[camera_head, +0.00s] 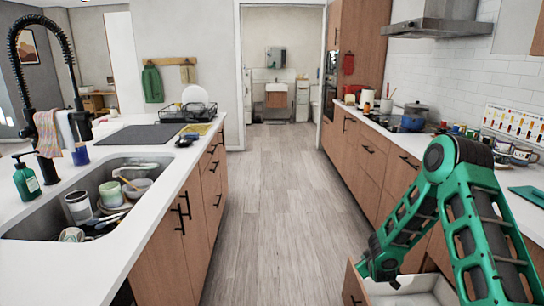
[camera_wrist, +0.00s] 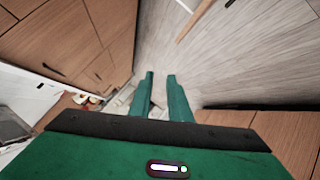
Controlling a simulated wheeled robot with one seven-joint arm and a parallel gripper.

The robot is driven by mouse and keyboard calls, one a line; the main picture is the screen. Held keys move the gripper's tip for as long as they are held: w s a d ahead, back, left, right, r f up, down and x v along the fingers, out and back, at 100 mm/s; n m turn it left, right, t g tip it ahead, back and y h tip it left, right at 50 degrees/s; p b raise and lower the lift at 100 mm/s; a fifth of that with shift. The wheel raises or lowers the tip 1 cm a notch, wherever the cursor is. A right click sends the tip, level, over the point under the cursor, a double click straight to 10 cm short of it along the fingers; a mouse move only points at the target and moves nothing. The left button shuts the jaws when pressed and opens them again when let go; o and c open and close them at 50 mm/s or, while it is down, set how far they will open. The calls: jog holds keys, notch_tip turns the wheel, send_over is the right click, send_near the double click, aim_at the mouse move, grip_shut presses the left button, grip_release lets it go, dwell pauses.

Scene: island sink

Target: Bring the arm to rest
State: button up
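My arm, green and black, reaches down along the right side of the head view. My gripper (camera_head: 383,278) is low, in front of the right-hand cabinets, at an open drawer (camera_head: 355,283) with a pale inside. How far it is inside or above the drawer I cannot tell. In the wrist view my gripper (camera_wrist: 160,76) shows two green fingers with a gap between them. They are open, and nothing is seen held.
The open drawer juts out from the right counter (camera_head: 412,143). The wood floor (camera_head: 270,220) between the counters is clear. On the left stands the island with a sink (camera_head: 90,195) full of dishes, a black faucet (camera_head: 30,70) and a dish rack (camera_head: 188,112).

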jog(key=s+a+r+m+g+y, duration=0.1)
jog(key=s+a+r+m+g, duration=0.15)
jog(key=s+r, duration=0.95)
jog(key=s+a+r+m+g, duration=0.1)
jog(key=s+a+r+g, duration=0.15)
jog(key=s+r, duration=0.85)
jog(key=s+a+r+m+g+y, duration=0.1)
jog(key=s+a+r+m+y, duration=0.15)
jog(key=s+r, duration=0.85)
jog(key=s+d+f+m+g, duration=0.1)
jog(key=s+d+m+g, duration=0.1)
jog(key=s+d, duration=0.3)
jog(key=s+d+f+m+g, duration=0.2)
jog(key=s+d, duration=0.3)
jog(key=s, duration=0.8)
jog(key=shift+s+d+m+g+h, duration=0.25)
jog(key=shift+m+g+h, duration=0.1)
jog(key=shift+m+g, duration=0.35)
jog(key=shift+f, duration=0.1)
